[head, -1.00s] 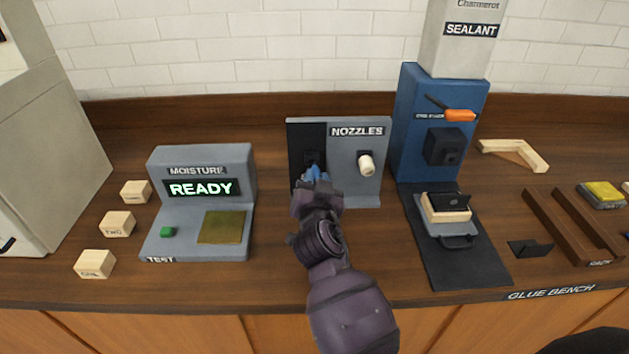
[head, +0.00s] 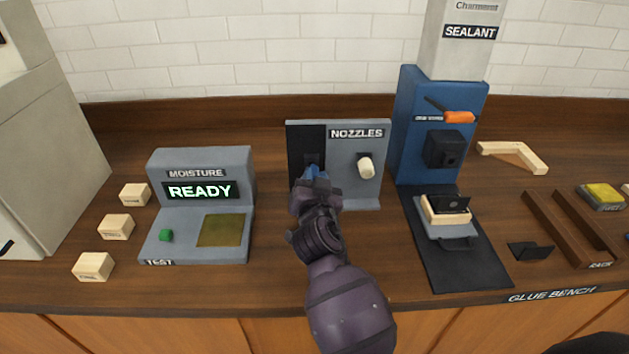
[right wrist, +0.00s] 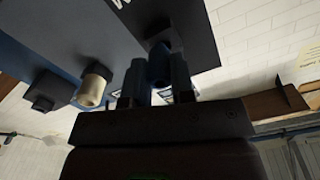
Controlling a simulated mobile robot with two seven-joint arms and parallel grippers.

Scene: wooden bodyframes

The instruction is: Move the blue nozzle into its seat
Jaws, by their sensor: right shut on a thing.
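The blue nozzle (head: 316,172) is at the dark left panel of the nozzle stand (head: 347,196), just in front of a black holder (head: 312,158). My right gripper (head: 316,184) is shut on it and hides most of it. In the right wrist view the blue nozzle (right wrist: 159,66) sits between the two fingers (right wrist: 156,88), its far end at the black holder (right wrist: 158,32). I cannot tell whether it is still inside the holder. The blue sealant dispenser (head: 408,130) has a black square socket (head: 445,148) on its front.
A white nozzle (head: 366,167) sits on the stand's right side, close to my right gripper. The moisture tester (head: 200,160) reads READY at left, beside several wooden blocks (head: 116,227). A clamped wooden piece (head: 438,216) stands before the dispenser. A rack (head: 570,228) is at right.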

